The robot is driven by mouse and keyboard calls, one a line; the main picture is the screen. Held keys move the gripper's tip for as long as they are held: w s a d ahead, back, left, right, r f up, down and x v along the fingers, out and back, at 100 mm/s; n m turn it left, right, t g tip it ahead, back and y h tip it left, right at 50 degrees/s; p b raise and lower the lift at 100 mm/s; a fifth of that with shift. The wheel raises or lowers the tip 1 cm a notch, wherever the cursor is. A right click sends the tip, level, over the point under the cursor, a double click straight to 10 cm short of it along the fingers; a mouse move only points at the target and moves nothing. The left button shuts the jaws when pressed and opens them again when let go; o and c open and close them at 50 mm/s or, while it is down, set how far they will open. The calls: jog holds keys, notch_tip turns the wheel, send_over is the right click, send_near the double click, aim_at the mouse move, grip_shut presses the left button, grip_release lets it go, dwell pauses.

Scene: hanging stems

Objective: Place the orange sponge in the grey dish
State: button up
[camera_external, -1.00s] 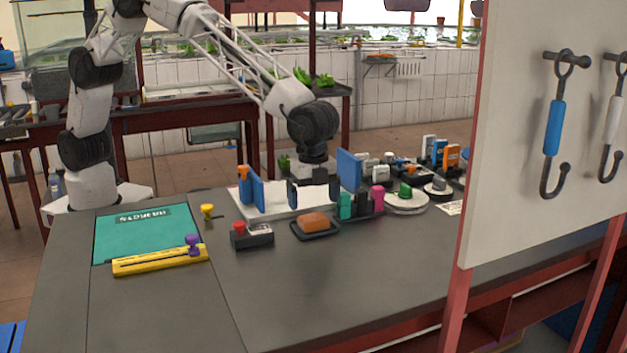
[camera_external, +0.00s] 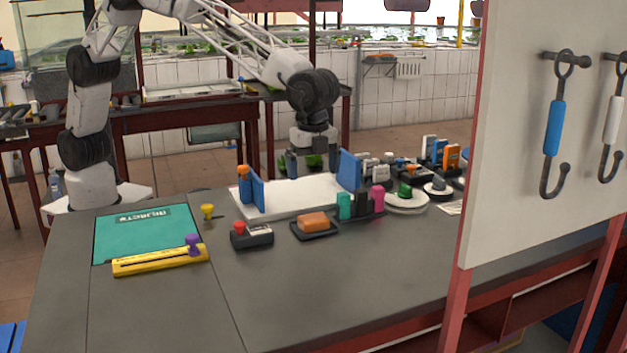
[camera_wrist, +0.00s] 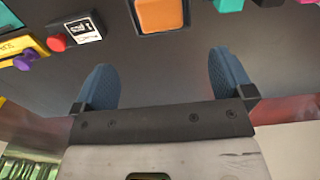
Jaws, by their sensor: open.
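The orange sponge (camera_external: 313,222) rests in a dark grey dish (camera_external: 319,236) on the grey bench, and nothing grips it. In the wrist view the sponge (camera_wrist: 159,14) sits inside the dark dish (camera_wrist: 188,17) at the top edge, partly cut off, beyond my fingertips. My gripper (camera_external: 313,160) is raised above and behind the dish, over the white board. Its two blue fingers (camera_wrist: 158,72) are spread apart with nothing between them.
A white board (camera_external: 300,198) with blue uprights lies behind the dish. A dark box with a red knob (camera_external: 251,236) stands to its left; teal, black and pink blocks (camera_external: 360,204) stand close on its right. The bench in front is clear.

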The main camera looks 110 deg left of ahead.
dwell(0.4)
jog(key=s+a+r+n, duration=0.1)
jog(key=s+a+r, duration=0.2)
jog(key=s+r, duration=0.55)
jog(key=s+a+r+n+t, duration=0.1)
jog(key=s+a+r+n, duration=0.15)
jog(key=s, duration=1.05)
jog(key=s+a+r+n, duration=0.1)
jog(key=s+a+r, duration=0.4)
jog(key=s, duration=0.6)
jog(key=s+a+f+n, duration=0.1)
jog(key=s+f+n, duration=0.1)
jog(key=s, duration=1.5)
jog(key=s+a+f+n+t, duration=0.1)
jog(key=s+a+f+n, duration=0.1)
jog(key=s, duration=1.5)
jog(key=shift+s+a+f+t, duration=0.15)
jog(key=shift+f+t, duration=0.1)
jog(key=shift+t, duration=0.05)
